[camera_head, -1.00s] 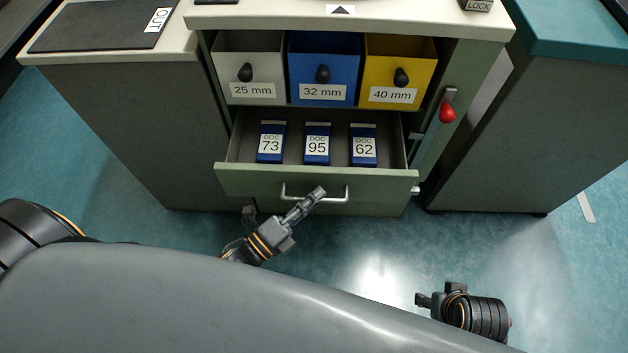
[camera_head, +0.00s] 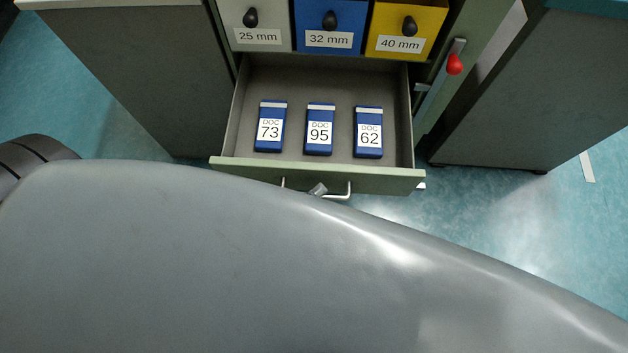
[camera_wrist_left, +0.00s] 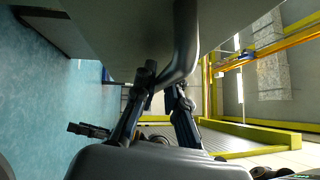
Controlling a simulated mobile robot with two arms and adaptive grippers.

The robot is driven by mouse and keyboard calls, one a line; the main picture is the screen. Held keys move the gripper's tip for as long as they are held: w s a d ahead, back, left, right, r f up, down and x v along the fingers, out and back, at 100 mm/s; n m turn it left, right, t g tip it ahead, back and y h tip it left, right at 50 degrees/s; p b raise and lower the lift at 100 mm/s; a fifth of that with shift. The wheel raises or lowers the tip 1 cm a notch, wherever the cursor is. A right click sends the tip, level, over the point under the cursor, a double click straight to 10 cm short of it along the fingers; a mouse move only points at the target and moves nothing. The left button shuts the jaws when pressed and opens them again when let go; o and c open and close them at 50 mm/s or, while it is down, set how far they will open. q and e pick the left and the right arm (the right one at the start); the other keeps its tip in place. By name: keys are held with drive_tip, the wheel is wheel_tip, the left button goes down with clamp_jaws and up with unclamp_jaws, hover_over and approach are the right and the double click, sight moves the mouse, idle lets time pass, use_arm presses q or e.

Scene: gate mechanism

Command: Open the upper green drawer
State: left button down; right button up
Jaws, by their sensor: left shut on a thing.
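The upper green drawer (camera_head: 225,167) stands open in the head view, with its floor showing. Its metal handle (camera_head: 344,191) is on the front and partly hidden by my own body. Only a fingertip of my left gripper (camera_head: 318,189) shows there, at the handle. In the left wrist view the fingers of my left gripper (camera_wrist_left: 161,82) are shut on the handle (camera_wrist_left: 186,45), one on each side of the bar. My right gripper is not seen.
Blue blocks labelled 73 (camera_head: 270,128), 95 (camera_head: 320,130) and 62 (camera_head: 368,133) lie in the drawer. Above it are grey (camera_head: 258,37), blue (camera_head: 329,40) and yellow (camera_head: 400,44) bins. A red-knobbed lever (camera_head: 454,64) is at the right.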

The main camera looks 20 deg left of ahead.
use_arm(q)
drive_tip(key=c, duration=1.4)
unclamp_jaws()
drive_tip(key=shift+o, duration=0.2)
drive_tip(key=v, duration=1.2)
